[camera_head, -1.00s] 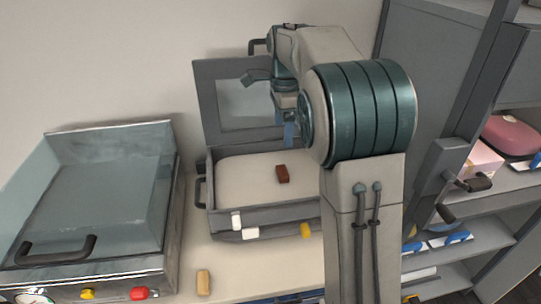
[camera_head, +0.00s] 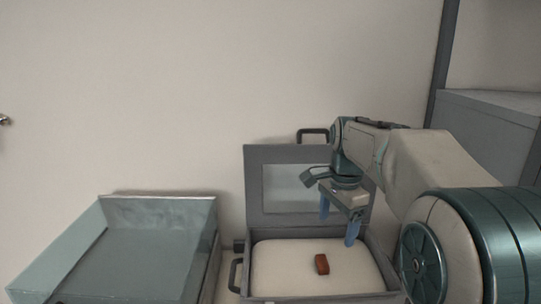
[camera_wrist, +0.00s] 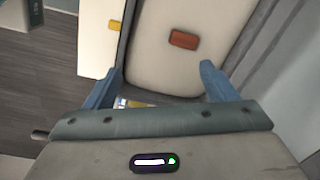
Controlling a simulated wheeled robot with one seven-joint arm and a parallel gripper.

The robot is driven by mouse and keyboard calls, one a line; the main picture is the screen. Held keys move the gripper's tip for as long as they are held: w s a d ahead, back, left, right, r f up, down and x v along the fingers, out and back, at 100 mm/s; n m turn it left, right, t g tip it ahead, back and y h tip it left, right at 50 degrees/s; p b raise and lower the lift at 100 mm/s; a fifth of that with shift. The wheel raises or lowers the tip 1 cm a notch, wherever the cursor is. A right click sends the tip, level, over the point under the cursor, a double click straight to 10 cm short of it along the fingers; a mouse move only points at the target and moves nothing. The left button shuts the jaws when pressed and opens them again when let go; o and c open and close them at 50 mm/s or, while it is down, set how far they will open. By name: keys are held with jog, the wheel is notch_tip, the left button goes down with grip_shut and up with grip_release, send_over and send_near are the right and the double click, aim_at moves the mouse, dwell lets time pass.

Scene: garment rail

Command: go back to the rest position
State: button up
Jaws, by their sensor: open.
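My gripper (camera_head: 338,222) is open and empty, with its blue fingers apart and pointing down above the open grey case. It also shows in the wrist view (camera_wrist: 162,88), with a finger at each side. A small red-brown block (camera_head: 321,264) lies on the pale bed of the case, to the left of and below the gripper in the head view. The block also shows in the wrist view (camera_wrist: 184,39), ahead of the fingers and apart from them.
The grey case (camera_head: 246,268) stands with its lid (camera_head: 255,190) raised against the wall. A glass-walled box (camera_head: 160,210) stands to its left. A grey cabinet (camera_head: 490,125) is at the right. A yellow block (camera_wrist: 116,24) lies on a pale surface beside the case.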

jog(key=s+f+n, duration=0.3)
jog(key=s+n, duration=0.1)
jog(key=s, duration=0.3)
jog(key=s+f+n+t, duration=0.1)
jog(key=s+f+n, duration=0.2)
jog(key=s+n, duration=0.2)
jog(key=s+f+n+t, duration=0.1)
jog(key=s+f+n, duration=0.2)
jog(key=s, duration=0.6)
jog(key=shift+s+a+f+n, duration=0.2)
jog(key=shift+a+f+n, duration=0.1)
jog(key=shift+n, duration=0.5)
